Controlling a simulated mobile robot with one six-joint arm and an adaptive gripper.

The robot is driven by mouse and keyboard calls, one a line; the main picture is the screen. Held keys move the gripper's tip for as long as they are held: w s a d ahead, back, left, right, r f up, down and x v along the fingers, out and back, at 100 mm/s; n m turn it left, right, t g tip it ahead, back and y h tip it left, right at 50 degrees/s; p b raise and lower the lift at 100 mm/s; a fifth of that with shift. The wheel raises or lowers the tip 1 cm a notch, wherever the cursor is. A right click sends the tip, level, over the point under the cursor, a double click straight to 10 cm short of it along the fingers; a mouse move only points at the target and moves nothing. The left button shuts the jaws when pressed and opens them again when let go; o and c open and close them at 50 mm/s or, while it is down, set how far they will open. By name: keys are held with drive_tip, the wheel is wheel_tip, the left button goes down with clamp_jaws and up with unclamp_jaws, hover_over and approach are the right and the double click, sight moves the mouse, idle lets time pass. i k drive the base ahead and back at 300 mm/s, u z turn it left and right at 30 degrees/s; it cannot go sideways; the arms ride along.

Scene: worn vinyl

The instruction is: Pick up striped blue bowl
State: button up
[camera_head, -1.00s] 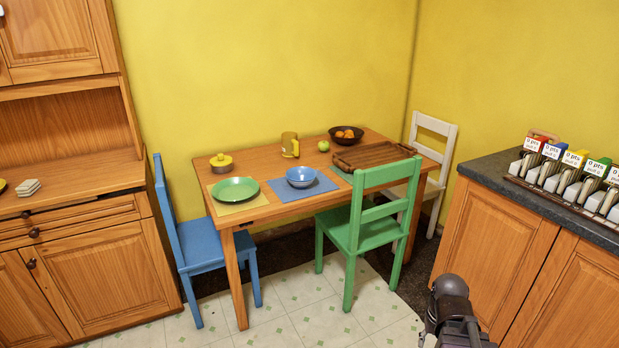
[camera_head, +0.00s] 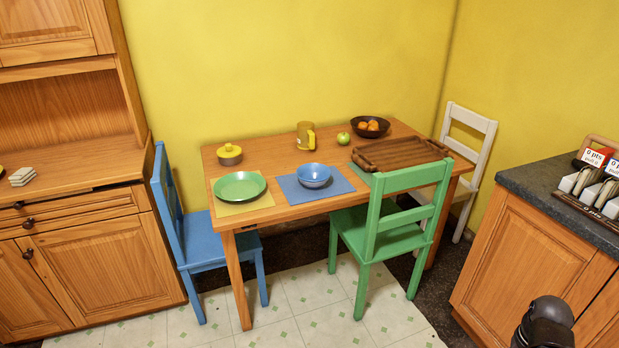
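The striped blue bowl (camera_head: 314,176) sits upright on a blue placemat (camera_head: 292,190) near the front edge of the wooden table (camera_head: 275,157). Its stripes are too small to make out clearly. Part of my arm shows at the bottom right, well apart from the table and low in front of the counter. My gripper's fingers are not in view.
A green plate (camera_head: 239,186), a yellow-lidded pot (camera_head: 229,154), a yellow mug (camera_head: 306,136), an apple (camera_head: 343,138), a fruit bowl (camera_head: 370,127) and a wooden tray (camera_head: 400,153) share the table. Green (camera_head: 392,236), blue (camera_head: 203,242) and white (camera_head: 469,139) chairs surround it. A counter (camera_head: 550,190) stands right.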

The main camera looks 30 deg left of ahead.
sight(312, 175)
drive_tip(key=u, duration=0.3)
drive_tip(key=i, duration=1)
drive_tip(key=u, duration=0.45)
